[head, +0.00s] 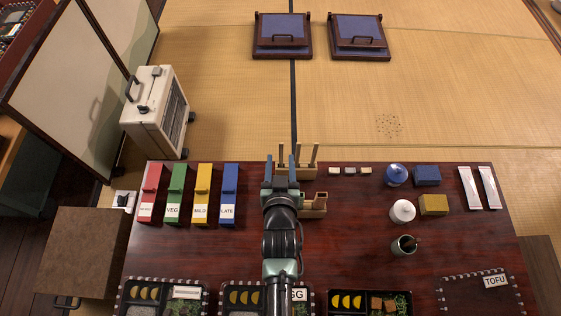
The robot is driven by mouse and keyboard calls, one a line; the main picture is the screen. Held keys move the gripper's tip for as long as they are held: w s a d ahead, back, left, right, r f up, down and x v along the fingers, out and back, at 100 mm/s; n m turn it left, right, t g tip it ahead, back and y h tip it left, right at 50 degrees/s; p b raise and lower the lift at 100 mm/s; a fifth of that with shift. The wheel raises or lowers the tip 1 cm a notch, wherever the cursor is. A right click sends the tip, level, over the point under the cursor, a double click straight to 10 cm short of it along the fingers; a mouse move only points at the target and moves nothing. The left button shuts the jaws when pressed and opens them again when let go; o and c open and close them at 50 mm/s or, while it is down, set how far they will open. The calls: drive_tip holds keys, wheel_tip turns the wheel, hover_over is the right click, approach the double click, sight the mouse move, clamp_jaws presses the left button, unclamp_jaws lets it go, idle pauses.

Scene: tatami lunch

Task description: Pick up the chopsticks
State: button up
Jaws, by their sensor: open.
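My gripper (280,171) is open over the far middle of the dark red table, with its two blue-grey fingers apart. Several thin brown sticks (314,155) stand upright in a tan wooden holder (309,175) just right of and behind my gripper. Some of them show between and beside the fingers, and my gripper hides part of the holder. Two long pale slips (465,188) lie side by side at the table's far right. I cannot tell whether the sticks or the slips are the chopsticks, or whether my fingers touch anything.
Red, green, yellow and blue boxes (229,195) stand left of my arm. A blue-lidded pot (396,175), a white pot (403,211), a cup (404,246) and small blocks stand right. Lunch boxes (327,300) line the front edge. The middle right of the table (350,232) is clear.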

sight(281, 146)
drive_tip(key=shift+b+x, duration=1.35)
drive_tip(key=shift+x, duration=2.05)
drive_tip(key=shift+d+r, duration=0.1)
drive_tip(key=shift+r, duration=0.05)
drive_tip(key=shift+c, duration=0.2)
clamp_jaws()
